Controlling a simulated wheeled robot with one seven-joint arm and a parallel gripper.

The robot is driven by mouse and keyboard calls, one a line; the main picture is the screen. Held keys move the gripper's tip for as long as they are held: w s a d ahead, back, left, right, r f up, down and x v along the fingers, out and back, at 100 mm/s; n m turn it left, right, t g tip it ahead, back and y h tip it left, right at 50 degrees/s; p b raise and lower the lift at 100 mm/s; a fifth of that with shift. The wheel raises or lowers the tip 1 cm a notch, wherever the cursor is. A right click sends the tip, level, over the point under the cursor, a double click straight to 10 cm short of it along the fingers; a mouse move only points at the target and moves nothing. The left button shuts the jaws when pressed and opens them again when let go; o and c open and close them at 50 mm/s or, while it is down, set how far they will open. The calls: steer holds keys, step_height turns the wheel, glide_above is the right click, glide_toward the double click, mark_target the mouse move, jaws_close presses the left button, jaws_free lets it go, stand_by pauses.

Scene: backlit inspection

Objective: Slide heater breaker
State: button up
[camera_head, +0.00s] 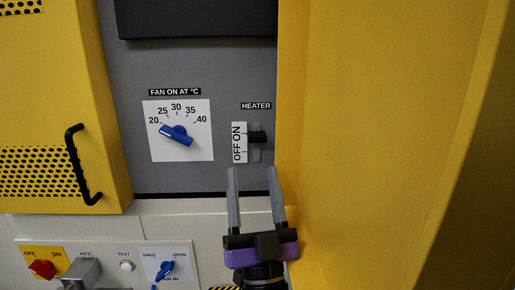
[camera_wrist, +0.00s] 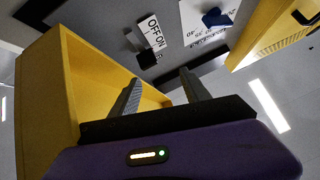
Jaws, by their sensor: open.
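The heater breaker (camera_head: 257,137) is a black slider on a grey vertical slot, beside a white OFF/ON plate (camera_head: 239,143) under a HEATER label. Its knob stands in the upper part of the slot, level with the ON text. No contact is visible.
A yellow door panel (camera_head: 390,140) stands close to the right of the breaker and my gripper. A fan dial (camera_head: 177,134) sits to the left. A yellow perforated door (camera_head: 60,110) with a black handle is farther left. A lower panel holds a red switch (camera_head: 42,268) and other controls.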

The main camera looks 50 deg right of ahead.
mark_target(258, 142)
steer(key=w+d+r, duration=0.1)
steer(key=w+d+r+g+h+p, duration=0.1)
steer(key=d+r, duration=0.1)
steer(key=w+d+r+g+p, duration=0.1)
steer(key=w+d, duration=0.1)
steer(key=shift+d+r+n+h, duration=0.25)
steer(key=shift+r+n+h, duration=0.05)
steer(key=shift+n, duration=0.1)
steer(key=shift+c, duration=0.4)
jaws_close()
stand_by(1.1)
